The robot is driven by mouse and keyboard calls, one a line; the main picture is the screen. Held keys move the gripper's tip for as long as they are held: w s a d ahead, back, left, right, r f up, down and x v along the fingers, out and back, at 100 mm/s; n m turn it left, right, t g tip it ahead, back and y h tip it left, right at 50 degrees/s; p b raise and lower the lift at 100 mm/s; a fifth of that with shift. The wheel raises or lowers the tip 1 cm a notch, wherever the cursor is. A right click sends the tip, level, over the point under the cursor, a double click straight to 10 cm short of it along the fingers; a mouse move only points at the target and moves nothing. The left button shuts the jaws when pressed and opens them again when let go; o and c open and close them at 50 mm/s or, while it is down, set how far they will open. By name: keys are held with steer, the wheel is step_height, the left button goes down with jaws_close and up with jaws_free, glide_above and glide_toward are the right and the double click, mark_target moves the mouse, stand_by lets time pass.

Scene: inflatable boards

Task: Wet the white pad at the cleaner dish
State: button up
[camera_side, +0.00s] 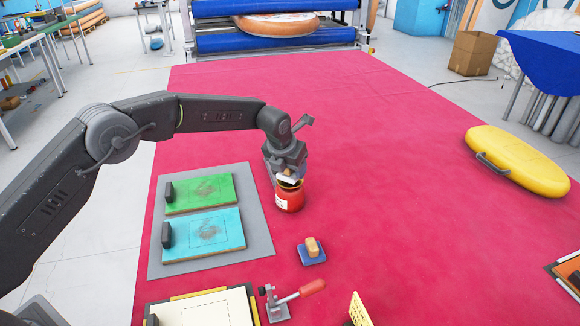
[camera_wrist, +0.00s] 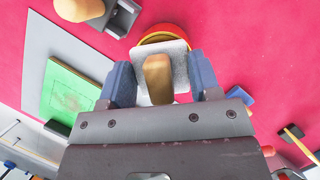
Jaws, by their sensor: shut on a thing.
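My gripper (camera_side: 287,172) is shut on the wooden handle of the white pad (camera_side: 287,180). In the wrist view the white pad (camera_wrist: 176,95) sits between the two blue-grey fingers (camera_wrist: 160,86), its tan handle toward me. The cleaner dish (camera_side: 289,200) is a red round pot with a pale label, standing on the pink mat right under my gripper. Its red and yellow rim (camera_wrist: 165,31) shows behind the pad in the wrist view. The pad is at the dish's mouth and looks tilted. I cannot tell whether it touches the contents, which are mostly hidden.
A green board (camera_side: 200,193) and a cyan board (camera_side: 203,235), both with dark smudges, lie on a grey sheet left of the dish. A blue pad (camera_side: 312,257) with a tan handle lies in front. A red-handled clamp (camera_side: 295,298) is nearer.

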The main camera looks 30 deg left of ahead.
steer(key=shift+f, duration=1.05)
stand_by(1.2)
steer(key=shift+r, duration=3.6)
